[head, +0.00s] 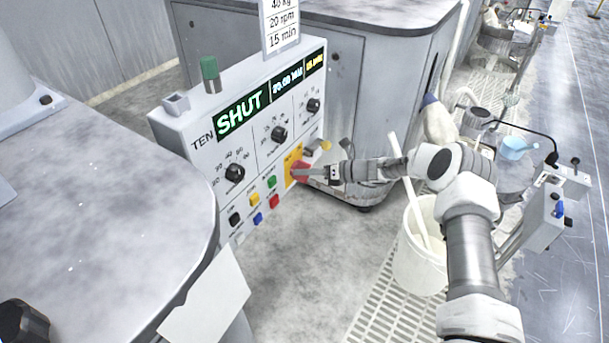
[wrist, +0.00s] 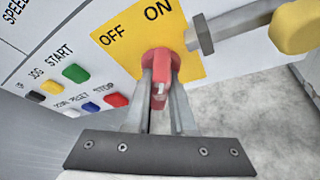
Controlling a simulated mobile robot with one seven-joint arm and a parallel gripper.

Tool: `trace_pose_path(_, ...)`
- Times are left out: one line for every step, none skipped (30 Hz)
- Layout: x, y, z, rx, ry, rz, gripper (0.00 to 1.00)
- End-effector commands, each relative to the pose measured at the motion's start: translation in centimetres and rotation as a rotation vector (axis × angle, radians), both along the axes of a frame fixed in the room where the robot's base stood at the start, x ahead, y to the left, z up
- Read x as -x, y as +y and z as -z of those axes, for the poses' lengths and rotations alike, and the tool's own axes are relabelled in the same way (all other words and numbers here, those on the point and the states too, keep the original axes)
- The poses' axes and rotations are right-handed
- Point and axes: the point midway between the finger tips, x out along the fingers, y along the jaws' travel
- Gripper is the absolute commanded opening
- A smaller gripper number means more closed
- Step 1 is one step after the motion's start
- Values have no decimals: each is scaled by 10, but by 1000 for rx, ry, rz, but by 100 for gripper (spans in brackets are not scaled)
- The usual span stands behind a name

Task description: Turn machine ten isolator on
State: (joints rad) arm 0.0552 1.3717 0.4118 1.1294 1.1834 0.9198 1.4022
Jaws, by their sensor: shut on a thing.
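The isolator is a red handle (wrist: 160,72) on a yellow plate (wrist: 125,50) marked OFF and ON. My gripper (wrist: 161,88) is shut on the red handle, one finger on each side. Which mark the handle points to, I cannot tell. In the head view the yellow plate (head: 289,160) is at the lower right of the control panel (head: 180,127) marked TEN, and my gripper (head: 304,173) reaches it from the right. The panel display (head: 240,116) reads SHUT.
A grey lever with a yellow end (wrist: 296,25) sticks out right beside the plate. Coloured buttons (wrist: 76,73) are on the left, with dials (head: 235,173) above. A white bucket (head: 418,262) with a stick stands below my arm. A round platen (head: 90,210) fills the left.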

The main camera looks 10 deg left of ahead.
Motion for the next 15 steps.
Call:
trace_pose_path(-1, 0, 3, -12, 28, 1, 0)
trace_pose_path(-1, 0, 3, -18, 46, 1, 0)
trace_pose_path(-1, 0, 2, -26, 69, 1, 0)
trace_pose_path(-1, 0, 2, -31, 84, 1, 0)
trace_pose_path(-1, 0, 2, -36, 100, 2, 0)
trace_pose_path(-1, 0, 2, -43, 119, 2, 0)
trace_pose_path(-1, 0, 2, -47, 131, 0, 0)
trace_pose_path(-1, 0, 2, -52, 142, 2, 0)
trace_pose_path(-1, 0, 2, -56, 154, 3, 0)
trace_pose_path(-1, 0, 1, -59, 165, 3, 0)
trace_pose_path(-1, 0, 1, -62, 172, 3, 0)
trace_pose_path(-1, 0, 1, -65, 181, 2, 0)
trace_pose_path(-1, 0, 1, -67, 187, 2, 0)
trace_pose_path(-1, 0, 0, -69, 192, 2, 0)
trace_pose_path(-1, 0, 0, -71, 198, 2, 0)
